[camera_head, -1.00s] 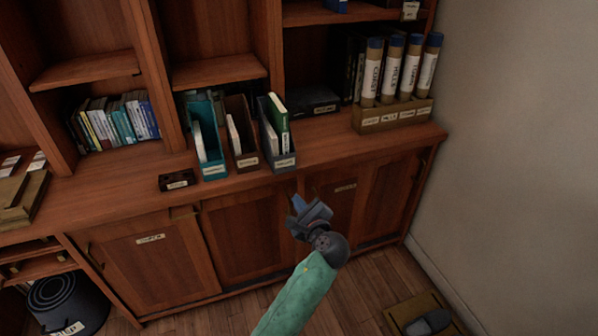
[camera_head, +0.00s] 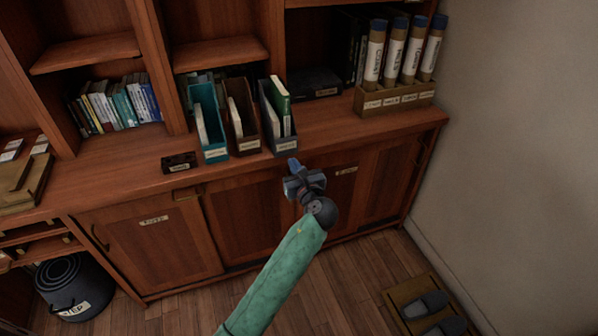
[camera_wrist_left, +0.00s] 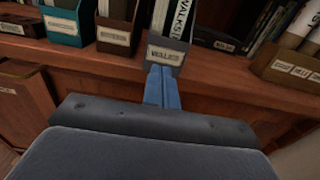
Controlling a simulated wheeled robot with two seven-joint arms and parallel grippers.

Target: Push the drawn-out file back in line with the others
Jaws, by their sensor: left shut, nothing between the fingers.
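Three upright file boxes stand on the wooden counter: a teal one (camera_head: 214,152), a brown one (camera_head: 247,147) and a dark grey one (camera_head: 284,146). The grey box sits nearer the counter's front edge than the other two. It holds a green book (camera_head: 280,96) and a paler one. Its label faces me in the left wrist view (camera_wrist_left: 167,56). My left gripper (camera_head: 293,164) is shut and empty, just in front of the grey box's lower front. In the left wrist view its blue fingertips (camera_wrist_left: 162,70) overlap the box's lower edge; I cannot tell whether they touch. My right gripper is out of view.
A small dark labelled block (camera_head: 179,162) lies left of the teal box. Shelf uprights and cupboard doors (camera_head: 150,240) frame the counter.

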